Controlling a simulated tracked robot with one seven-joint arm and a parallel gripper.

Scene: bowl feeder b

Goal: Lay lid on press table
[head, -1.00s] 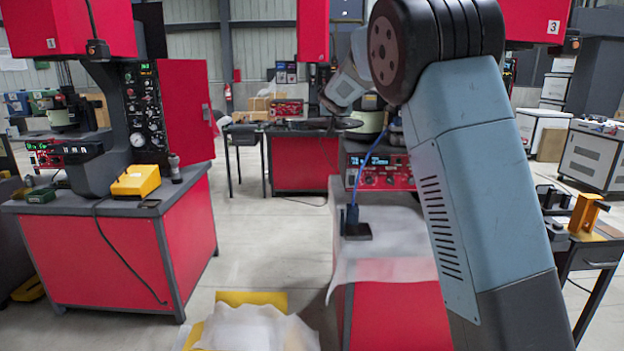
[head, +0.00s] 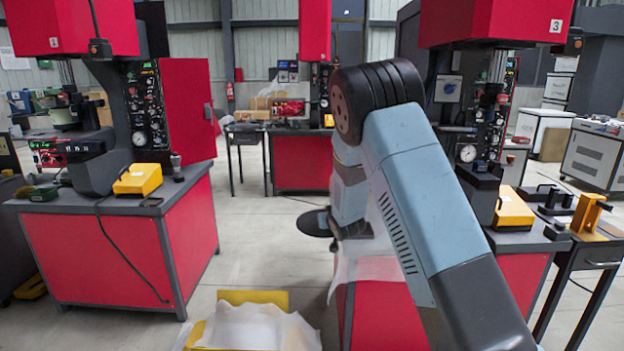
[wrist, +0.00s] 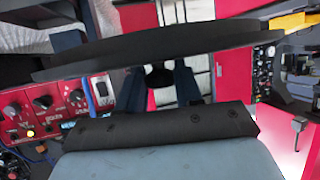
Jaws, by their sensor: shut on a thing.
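The lid (head: 314,223) is a flat dark disc in the middle of the head view, held level beside my forearm, partly hidden by it. In the wrist view the lid (wrist: 150,45) spans the top as a wide dark plate seen nearly edge-on. My gripper (wrist: 159,80) is shut on the lid at its small dark knob, with a dark blue finger on each side. The head view hides the fingers behind my arm. A press table (head: 105,235) with red sides and a grey top stands at left; another press stands at right on a red table (head: 522,285).
A yellow box (head: 138,179) sits on the left table's front part, with a cable hanging down. A yellow bin with a white liner (head: 262,325) stands on the floor at bottom. A white sheet (head: 362,262) drapes over a red cabinet. Open floor lies between the tables.

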